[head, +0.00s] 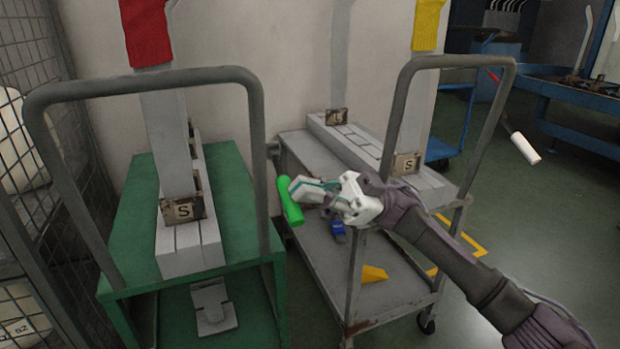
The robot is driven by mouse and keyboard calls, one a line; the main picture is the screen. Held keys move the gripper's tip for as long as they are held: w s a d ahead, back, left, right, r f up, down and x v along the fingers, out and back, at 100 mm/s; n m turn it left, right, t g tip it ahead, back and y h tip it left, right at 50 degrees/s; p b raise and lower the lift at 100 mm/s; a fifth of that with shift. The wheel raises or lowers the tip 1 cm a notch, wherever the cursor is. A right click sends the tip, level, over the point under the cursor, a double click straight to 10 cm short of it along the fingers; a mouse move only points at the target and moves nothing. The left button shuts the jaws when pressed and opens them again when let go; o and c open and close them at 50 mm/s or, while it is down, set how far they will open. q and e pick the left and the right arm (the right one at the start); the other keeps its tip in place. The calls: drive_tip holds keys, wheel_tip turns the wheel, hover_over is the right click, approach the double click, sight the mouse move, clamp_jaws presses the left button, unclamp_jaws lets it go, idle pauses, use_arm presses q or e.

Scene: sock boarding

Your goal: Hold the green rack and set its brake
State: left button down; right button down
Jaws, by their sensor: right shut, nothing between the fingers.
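The green rack (233,170) stands at the left, with a grey tube handle (150,77) arching over its near side. A grey board with a red sock (145,32) and an "S" tag (183,211) stands on it. A grey pedal-like plate (213,306) shows low at its front; I cannot tell whether it is the brake. A bright green cylindrical grip (289,201) is just right of the rack's handle. My right gripper (297,188) is shut and empty, its fingertips right beside this grip; contact is unclear. My left gripper is out of view.
A grey cart (325,256) stands close on the right, under my right arm, with its own tube handle (452,62) and a yellow sock (428,24). A wire mesh cage (30,50) borders the left.

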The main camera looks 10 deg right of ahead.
drive_tip(key=shift+w+f, duration=0.1)
drive_tip(key=shift+f, duration=0.25)
drive_tip(key=shift+a+f, duration=0.1)
drive_tip(key=shift+f, duration=0.05)
idle(0.3)
drive_tip(key=w+d, duration=0.3)
drive_tip(key=d, duration=0.6)
drive_tip(key=shift+f, duration=0.3)
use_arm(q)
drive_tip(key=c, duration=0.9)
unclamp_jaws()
